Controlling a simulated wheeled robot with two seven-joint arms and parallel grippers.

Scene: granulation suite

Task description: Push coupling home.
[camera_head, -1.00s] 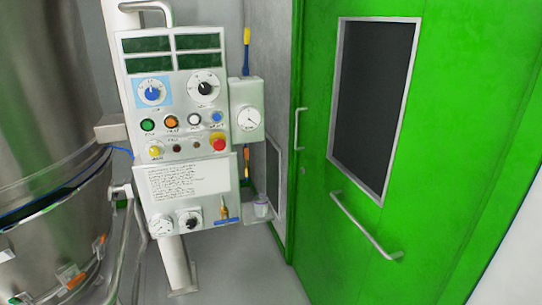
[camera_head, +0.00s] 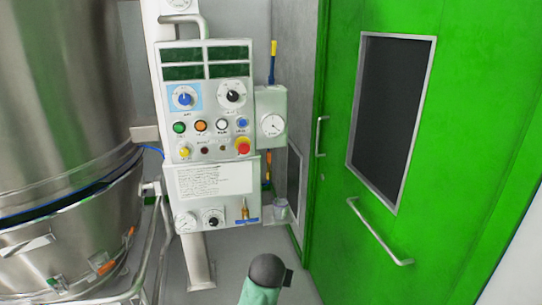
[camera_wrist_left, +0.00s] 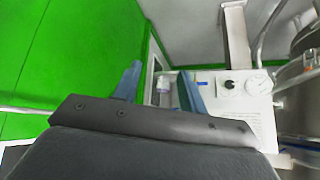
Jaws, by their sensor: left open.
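A small brass-coloured fitting (camera_head: 245,209), which may be the coupling, stands upright at the lower right of the control panel (camera_head: 215,180). A blue bar (camera_head: 247,221) lies at its foot; whether the fitting is fully seated is too small to tell. The blue bar also shows in the left wrist view (camera_wrist_left: 203,83). There my left gripper (camera_wrist_left: 160,82) is open, its two blue-grey fingers apart with nothing held between them. The panel's lower part is beyond and to the right of the fingers. My right gripper is not in view.
A clear cup-like container (camera_head: 281,211) sits at the panel's right side, below a gauge box (camera_head: 271,118). A large steel vessel (camera_head: 60,90) and pipes stand left. A green door (camera_head: 430,150) with a bar handle (camera_head: 378,232) is right.

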